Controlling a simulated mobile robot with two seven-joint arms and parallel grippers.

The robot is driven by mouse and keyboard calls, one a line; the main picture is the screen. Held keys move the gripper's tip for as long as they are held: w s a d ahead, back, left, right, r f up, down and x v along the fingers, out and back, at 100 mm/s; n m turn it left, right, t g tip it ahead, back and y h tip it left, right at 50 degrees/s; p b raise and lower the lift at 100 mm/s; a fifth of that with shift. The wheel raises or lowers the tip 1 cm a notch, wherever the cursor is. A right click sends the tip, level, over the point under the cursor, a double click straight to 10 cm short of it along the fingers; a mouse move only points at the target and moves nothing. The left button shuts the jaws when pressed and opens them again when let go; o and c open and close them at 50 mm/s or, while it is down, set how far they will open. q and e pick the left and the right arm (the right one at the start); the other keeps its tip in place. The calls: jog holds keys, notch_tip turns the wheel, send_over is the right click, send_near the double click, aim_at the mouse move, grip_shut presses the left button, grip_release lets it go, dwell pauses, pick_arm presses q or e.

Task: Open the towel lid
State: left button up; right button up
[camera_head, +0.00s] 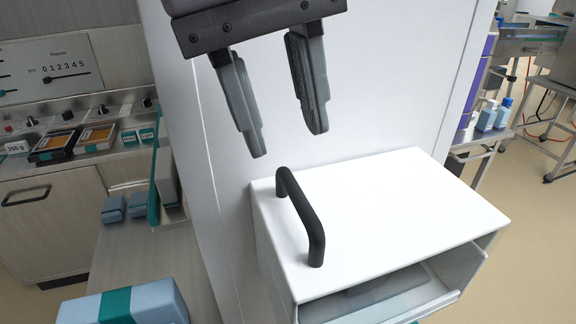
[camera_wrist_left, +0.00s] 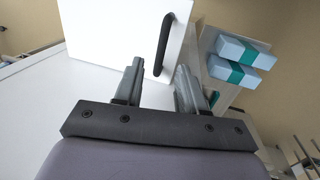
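The towel lid (camera_head: 390,205) is the white top of a white box fixed to a pale panel, and it lies flat and looks shut. A black bar handle (camera_head: 303,215) stands on its left part. The box front shows an opening (camera_head: 385,297) with a grey thing inside. My left gripper (camera_head: 287,143) is open and empty, above and behind the handle, apart from it. In the left wrist view, the open fingers (camera_wrist_left: 158,75) point towards the handle (camera_wrist_left: 177,42) and the white lid (camera_wrist_left: 120,30). My right gripper is not in view.
The tall white panel (camera_head: 385,90) stands right behind the box. A blue pack with a teal band (camera_head: 125,305) lies at lower left. A counter with trays (camera_head: 75,143) is at the left. Shelves with bottles (camera_head: 492,117) are at the right.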

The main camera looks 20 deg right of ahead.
aim_at(298, 195)
pick_arm(q)
jog(key=x, duration=0.7)
jog(key=shift+w+a, duration=0.1)
jog(key=shift+a, duration=0.1)
grip_shut()
